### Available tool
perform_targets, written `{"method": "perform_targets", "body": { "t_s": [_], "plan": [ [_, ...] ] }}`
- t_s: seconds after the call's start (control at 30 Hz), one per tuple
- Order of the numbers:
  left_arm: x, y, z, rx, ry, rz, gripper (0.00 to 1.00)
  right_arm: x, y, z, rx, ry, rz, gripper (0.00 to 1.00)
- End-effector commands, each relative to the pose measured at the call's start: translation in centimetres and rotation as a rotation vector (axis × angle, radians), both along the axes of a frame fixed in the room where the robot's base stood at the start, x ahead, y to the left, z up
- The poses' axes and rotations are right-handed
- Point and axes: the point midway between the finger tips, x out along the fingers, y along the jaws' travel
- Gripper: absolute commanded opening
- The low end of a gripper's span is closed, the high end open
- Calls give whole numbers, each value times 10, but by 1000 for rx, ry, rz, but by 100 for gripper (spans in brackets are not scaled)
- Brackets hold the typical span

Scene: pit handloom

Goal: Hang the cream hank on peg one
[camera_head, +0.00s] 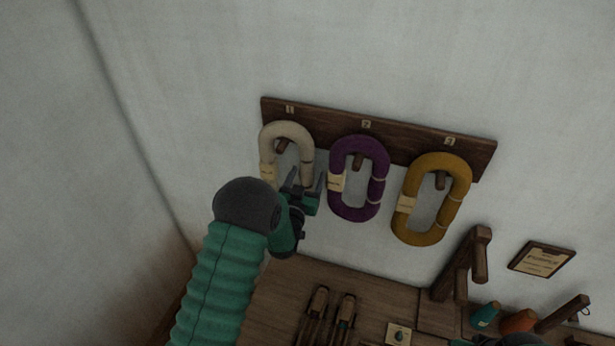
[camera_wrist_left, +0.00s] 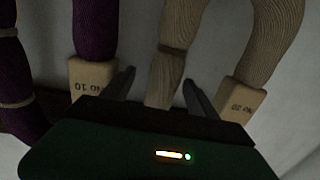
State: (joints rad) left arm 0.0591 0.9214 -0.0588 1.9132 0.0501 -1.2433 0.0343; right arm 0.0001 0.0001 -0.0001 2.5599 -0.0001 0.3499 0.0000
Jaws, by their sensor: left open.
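The cream hank (camera_head: 288,130) hangs as a loop over peg one (camera_head: 281,146), under the label 1 at the left end of the dark wooden peg rail (camera_head: 400,143). My left gripper (camera_head: 307,178) is open at the lower right of this hank. In the left wrist view, the cream hank's banded strand (camera_wrist_left: 168,75) lies between the two spread fingers, with a gap beside them. The hank's tag (camera_wrist_left: 241,100) shows there too. My arm hides the hank's lower end in the head view.
A purple hank (camera_head: 340,160) hangs on peg two, close to the right of my left gripper. A mustard hank (camera_head: 460,175) hangs on peg three.

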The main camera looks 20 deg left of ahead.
Motion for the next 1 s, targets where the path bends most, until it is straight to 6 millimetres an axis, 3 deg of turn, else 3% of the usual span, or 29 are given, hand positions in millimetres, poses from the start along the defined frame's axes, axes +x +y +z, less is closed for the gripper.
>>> {"method": "perform_targets", "body": {
  "t_s": [0.27,0.37,0.7,0.77,0.83,1.0],
  "plan": [
    [-11,-1,0,0,-3,1,68,0,0,-6,0,0,0,36],
    [-32,-5,-3,1,-1,0,68,0,0,-16,0,0,0,36],
    [-128,-20,-2,1,-1,0,68,0,0,-51,0,0,0,36],
    [-141,-22,-1,2,0,-1,68,0,0,-54,0,0,0,36],
    [-152,-24,3,2,3,-1,68,0,0,-44,0,1,0,36],
    [-163,-25,2,2,3,0,68,0,0,-43,0,0,0,36]
  ]
}}
